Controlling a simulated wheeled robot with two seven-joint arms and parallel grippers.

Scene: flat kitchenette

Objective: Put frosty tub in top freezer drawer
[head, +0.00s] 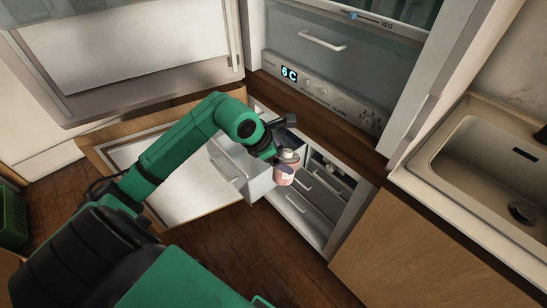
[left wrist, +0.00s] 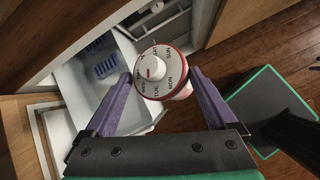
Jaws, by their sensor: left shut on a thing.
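My left gripper (head: 280,157) is shut on the frosty tub (head: 284,175), a small pinkish tub with a pale, knobbed lid. In the left wrist view the tub (left wrist: 162,70) sits between the two purple fingers of the gripper (left wrist: 165,82), and its white lid with a red rim carries day names. The top freezer drawer (head: 232,166) is pulled out of the lower compartment. The tub is held at the right side of this drawer in the head view. In the left wrist view the open drawer (left wrist: 118,100) lies behind and left of the tub. My right gripper is not shown.
A blue slotted item (left wrist: 106,67) lies in the open drawer. Shut lower drawers (head: 297,208) are beneath it. The freezer door (head: 180,180) stands open on the left, and the fridge door (head: 135,50) is open above. A sink (head: 480,165) is at the right.

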